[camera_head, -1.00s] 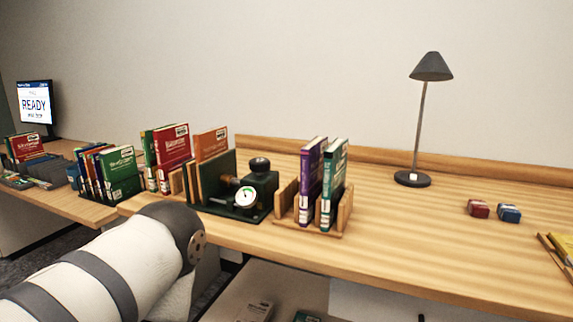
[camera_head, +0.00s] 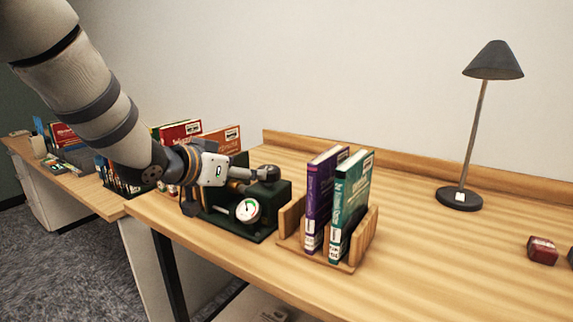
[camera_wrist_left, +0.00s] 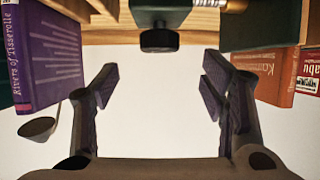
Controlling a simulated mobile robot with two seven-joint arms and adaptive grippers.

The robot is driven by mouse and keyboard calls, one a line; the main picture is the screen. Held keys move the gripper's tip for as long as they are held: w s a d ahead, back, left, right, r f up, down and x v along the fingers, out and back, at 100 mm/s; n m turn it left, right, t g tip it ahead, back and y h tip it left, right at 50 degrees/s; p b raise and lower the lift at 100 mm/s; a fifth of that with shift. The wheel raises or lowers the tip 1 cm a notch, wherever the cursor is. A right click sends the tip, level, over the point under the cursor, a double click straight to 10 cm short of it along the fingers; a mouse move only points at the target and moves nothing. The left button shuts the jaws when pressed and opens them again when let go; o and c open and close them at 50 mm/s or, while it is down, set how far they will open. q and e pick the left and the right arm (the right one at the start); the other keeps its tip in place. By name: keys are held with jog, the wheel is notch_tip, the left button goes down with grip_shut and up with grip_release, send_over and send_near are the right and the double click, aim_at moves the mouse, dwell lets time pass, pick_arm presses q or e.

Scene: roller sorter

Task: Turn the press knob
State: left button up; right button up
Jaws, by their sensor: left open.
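The dark green press (camera_head: 268,212) stands on the wooden desk with a round white gauge (camera_head: 247,210) on its front. Its black knob (camera_head: 268,173) sits on top, partly covered by my left gripper (camera_head: 248,178) in the head view. In the left wrist view, the picture is upside down and the black knob (camera_wrist_left: 159,40) appears centred between the two fingers of my open, empty left gripper (camera_wrist_left: 160,82), beyond the tips. I cannot tell whether any finger touches the knob. My right gripper is out of view.
A wooden holder (camera_head: 358,262) with a purple book (camera_head: 318,200) and a teal book (camera_head: 350,205) stands close right of the press. An orange book (camera_head: 222,138) and red books are behind my arm. The lamp (camera_head: 460,198) stands farther right, with clear desk between.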

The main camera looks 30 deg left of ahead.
aim_at(268, 168)
pick_arm(q)
jog(key=x, duration=1)
jog(key=shift+w, duration=0.5)
jog(key=c, duration=1.1)
